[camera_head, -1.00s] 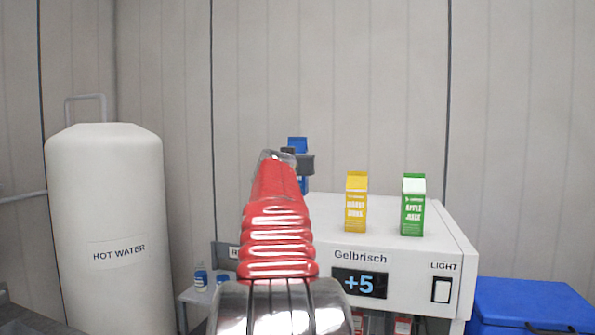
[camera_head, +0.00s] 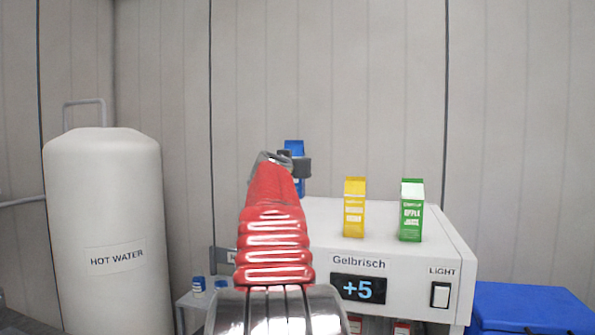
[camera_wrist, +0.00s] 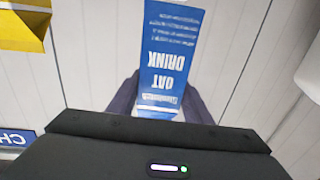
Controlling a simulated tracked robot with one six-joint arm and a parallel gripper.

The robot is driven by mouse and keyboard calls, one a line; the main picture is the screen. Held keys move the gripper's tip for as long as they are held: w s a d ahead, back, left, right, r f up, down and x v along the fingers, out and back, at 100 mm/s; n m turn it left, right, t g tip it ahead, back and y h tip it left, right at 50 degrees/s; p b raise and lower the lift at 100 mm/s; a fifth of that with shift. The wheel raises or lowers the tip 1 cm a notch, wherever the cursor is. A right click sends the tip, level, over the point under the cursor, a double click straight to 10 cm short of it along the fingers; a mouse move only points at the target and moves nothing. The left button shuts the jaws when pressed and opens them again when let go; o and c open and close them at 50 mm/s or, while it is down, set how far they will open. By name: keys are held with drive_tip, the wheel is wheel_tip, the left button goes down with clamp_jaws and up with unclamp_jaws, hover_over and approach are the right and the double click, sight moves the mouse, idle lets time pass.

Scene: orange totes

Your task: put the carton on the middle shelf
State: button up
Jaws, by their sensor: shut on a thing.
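A blue carton with white print reading "OAT DRINK" is in my gripper, seen in the wrist view (camera_wrist: 172,50). In the head view only part of the blue carton (camera_head: 294,147) shows beyond my red arm. My gripper (camera_head: 298,166) is shut on the carton, its two dark fingers (camera_wrist: 158,98) at either side of it. In the head view it is held in front of the wall, at the left end of the white cooler's top. The middle shelf cannot be made out; only a strip of the cooler's inside shows under its front panel.
A yellow carton (camera_head: 354,208) and a green carton (camera_head: 411,210) stand on the white cooler (camera_head: 425,265). A blue box (camera_head: 530,308) is at the right. A white hot water tank (camera_head: 105,220) and a low table with small bottles (camera_head: 198,285) are at the left.

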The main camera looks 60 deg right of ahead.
drive_tip(key=w+a+f+n+t+y, duration=0.1)
drive_tip(key=w+a+f+t, duration=0.1)
drive_tip(key=w+a+f, duration=0.5)
drive_tip(key=w+a+f+n+t+y, duration=0.1)
drive_tip(key=w+a+f+n+t, duration=0.15)
drive_tip(key=w+a, duration=0.75)
drive_tip(key=w+a+f+t, duration=0.1)
drive_tip(key=w+a+f, duration=0.4)
drive_tip(key=w+a, duration=0.35)
drive_tip(key=w+a+f+n+t+y, duration=0.2)
drive_tip(key=w+a+f, duration=0.1)
drive_tip(key=a+f, duration=0.55)
drive_tip(key=w+a+f+n+t+y, duration=0.1)
drive_tip(key=w+a+f, duration=0.3)
drive_tip(key=a, duration=0.8)
drive_tip(key=s+a+f+n+t+y, duration=0.2)
drive_tip(key=a+f, duration=0.5)
drive_tip(key=a, duration=0.4)
drive_tip(key=s+a+f+n+t+y, duration=0.1)
drive_tip(key=a+f+y, duration=0.4)
drive_tip(key=a, duration=0.6)
wheel_tip(320, 180, down, 3)
drive_tip(key=shift+s+r+n+t, duration=0.2)
drive_tip(key=shift+s+n+t, duration=0.25)
drive_tip(key=shift+n, duration=0.6)
